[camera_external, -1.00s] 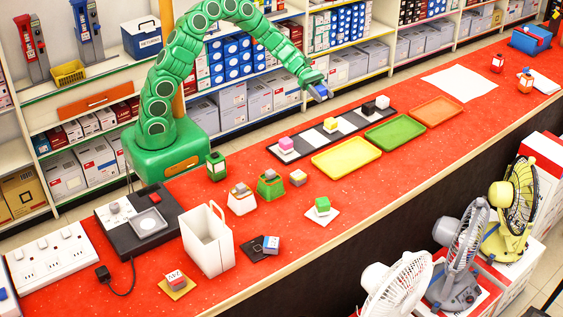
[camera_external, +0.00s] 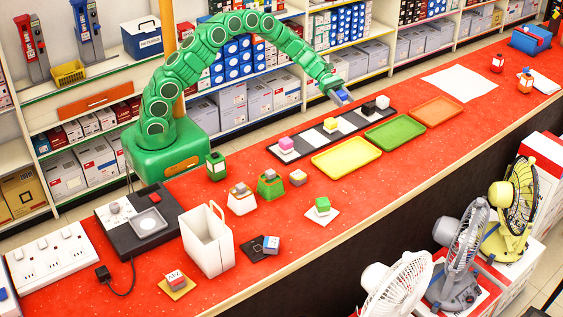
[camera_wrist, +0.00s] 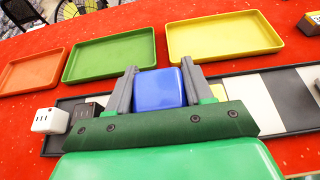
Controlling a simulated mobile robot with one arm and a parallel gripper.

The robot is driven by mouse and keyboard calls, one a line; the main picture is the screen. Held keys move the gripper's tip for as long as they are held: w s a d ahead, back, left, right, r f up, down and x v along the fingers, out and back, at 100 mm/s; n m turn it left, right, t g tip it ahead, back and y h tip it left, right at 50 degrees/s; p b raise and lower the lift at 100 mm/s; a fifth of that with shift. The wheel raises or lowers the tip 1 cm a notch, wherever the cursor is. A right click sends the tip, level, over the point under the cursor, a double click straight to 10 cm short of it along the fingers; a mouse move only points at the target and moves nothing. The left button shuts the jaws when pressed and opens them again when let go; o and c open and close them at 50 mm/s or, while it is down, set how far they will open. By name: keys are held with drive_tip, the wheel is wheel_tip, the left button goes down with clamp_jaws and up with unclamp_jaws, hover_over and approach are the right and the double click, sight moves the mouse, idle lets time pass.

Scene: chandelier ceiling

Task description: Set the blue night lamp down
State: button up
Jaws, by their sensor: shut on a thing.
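My gripper (camera_external: 340,95) is above the far side of the black-and-white strip (camera_external: 350,124) on the red counter. It is shut on the blue night lamp (camera_wrist: 160,90), a small rounded blue block, which also shows below the fingertips in the external view (camera_external: 342,98). In the wrist view the grey fingers clasp its two sides. The lamp appears over the strip; its underside is hidden, and I cannot tell its exact height.
Yellow (camera_external: 346,172), green (camera_external: 388,144) and orange (camera_external: 437,122) trays lie along the strip's near side. Small lamps, a white holder (camera_external: 207,240) and a power strip (camera_external: 50,257) occupy the counter's left part. A white sheet (camera_external: 460,81) lies farther right. Fans (camera_external: 463,250) stand beyond the counter's front.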

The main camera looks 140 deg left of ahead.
hover_over(353, 124)
drive_tip(key=shift+f, duration=2.95)
drive_tip(key=shift+a+f, duration=0.1)
drive_tip(key=shift+f, duration=1.45)
drive_tip(key=shift+f, duration=0.1)
drive_tip(key=o, duration=1)
drive_tip(key=v, duration=1.2)
